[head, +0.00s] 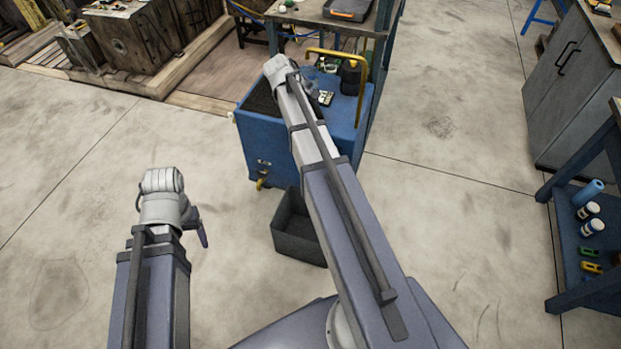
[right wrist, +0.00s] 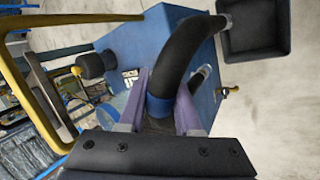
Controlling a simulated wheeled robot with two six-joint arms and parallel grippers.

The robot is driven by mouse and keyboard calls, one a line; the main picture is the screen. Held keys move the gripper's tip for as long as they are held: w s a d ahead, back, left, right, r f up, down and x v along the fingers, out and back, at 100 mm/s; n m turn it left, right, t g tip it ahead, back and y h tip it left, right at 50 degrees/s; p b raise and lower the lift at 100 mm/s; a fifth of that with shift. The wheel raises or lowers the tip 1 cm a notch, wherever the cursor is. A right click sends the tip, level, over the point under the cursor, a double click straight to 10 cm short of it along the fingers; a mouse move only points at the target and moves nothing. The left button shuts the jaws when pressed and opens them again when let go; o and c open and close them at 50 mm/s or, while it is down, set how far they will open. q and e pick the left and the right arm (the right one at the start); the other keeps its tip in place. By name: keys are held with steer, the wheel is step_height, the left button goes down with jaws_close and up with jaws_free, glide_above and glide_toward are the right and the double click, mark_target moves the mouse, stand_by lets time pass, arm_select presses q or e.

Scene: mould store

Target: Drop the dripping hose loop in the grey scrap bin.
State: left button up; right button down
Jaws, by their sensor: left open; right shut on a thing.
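The hose loop (right wrist: 183,52) is a thick black curved hose with a blue band, seen in the right wrist view. My right gripper (right wrist: 160,98) is shut on it near the band, above the blue cart. One stretch of hose reaches toward the scrap bin in that view. I cannot make out drips. The grey scrap bin (head: 290,243) stands on the floor at the cart's near side, partly behind my right arm; it also shows in the right wrist view (right wrist: 255,42), and looks empty. My left gripper (head: 203,228) is open and empty over bare floor, left of the bin.
The blue cart (head: 262,148) has a yellow handle (head: 362,75) and small items on top. A workbench (head: 325,17) stands behind it. Wooden crates (head: 135,40) are at the back left. A grey cabinet (head: 560,90) and blue shelf (head: 575,240) are at right. The left floor is clear.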

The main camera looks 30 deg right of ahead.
steer(key=s+a+f+b, duration=0.2)
steer(key=s+f+b, duration=0.1)
steer(key=f+b, duration=0.7)
steer(key=s+a+f+b, duration=0.2)
steer(key=s+f+b, duration=0.2)
steer(key=f+b, duration=0.6)
step_height(320, 180, down, 2)
steer(key=shift+a+f+n, duration=0.15)
steer(key=shift+a+n, duration=0.15)
steer(key=shift+n, duration=0.1)
steer(key=shift+s+f, duration=0.1)
step_height(320, 180, down, 22)
steer(key=b, duration=2.2)
